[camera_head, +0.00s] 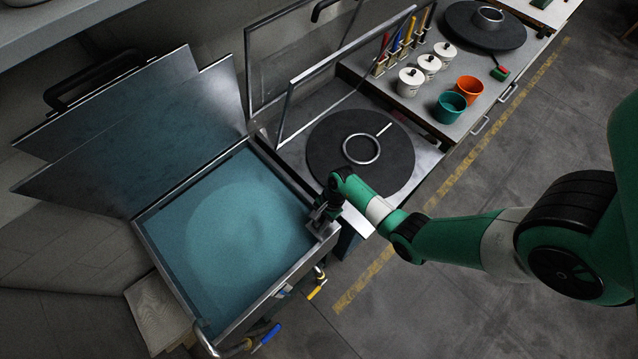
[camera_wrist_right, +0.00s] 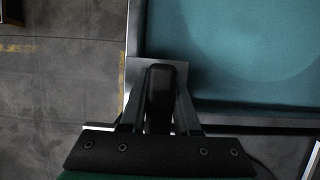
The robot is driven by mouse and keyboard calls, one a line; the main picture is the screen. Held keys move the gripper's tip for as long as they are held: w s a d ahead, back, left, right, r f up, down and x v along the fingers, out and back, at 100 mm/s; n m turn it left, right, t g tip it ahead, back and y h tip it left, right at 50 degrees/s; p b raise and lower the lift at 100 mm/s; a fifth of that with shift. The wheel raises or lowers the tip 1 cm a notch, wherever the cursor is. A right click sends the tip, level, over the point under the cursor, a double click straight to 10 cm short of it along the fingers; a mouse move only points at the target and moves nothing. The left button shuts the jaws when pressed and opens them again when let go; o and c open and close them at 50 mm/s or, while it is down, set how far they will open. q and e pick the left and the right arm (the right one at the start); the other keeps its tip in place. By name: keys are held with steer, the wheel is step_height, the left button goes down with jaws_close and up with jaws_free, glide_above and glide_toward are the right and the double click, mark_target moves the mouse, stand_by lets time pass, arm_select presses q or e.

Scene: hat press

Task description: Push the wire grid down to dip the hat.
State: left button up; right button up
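The dip tank (camera_head: 283,279) is a metal box full of teal liquid. A large, pale round shape (camera_head: 240,222), which looks like the hat, shows blurred under the liquid. I cannot make out the wire grid's mesh. My right gripper (camera_head: 320,214) is at the tank's right corner, over a small metal plate. In the right wrist view the fingers of my right gripper (camera_wrist_right: 158,112) close on both sides of a black handle (camera_wrist_right: 160,85) at that corner. Whether this handle joins the grid is hidden. My left gripper is not in view.
Open metal lids (camera_head: 118,140) stand behind the tank at left. A dark round plate with a metal ring (camera_head: 376,150) lies beyond the tank, below a raised frame. White jars (camera_head: 410,83), a teal cup (camera_head: 450,107) and an orange cup (camera_head: 470,89) stand farther right. Floor is clear in front.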

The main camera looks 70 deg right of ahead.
steer(key=o, duration=0.4)
steer(key=shift+f, duration=0.1)
steer(key=shift+o, duration=0.2)
steer(key=p+v, duration=0.3)
steer(key=v, duration=0.7)
steer(key=shift+d+r+p, duration=0.1)
steer(key=shift+r+p, duration=0.15)
steer(key=shift+p, duration=0.1)
steer(key=shift+s+d+r, duration=0.2)
steer(key=shift+r, duration=0.3)
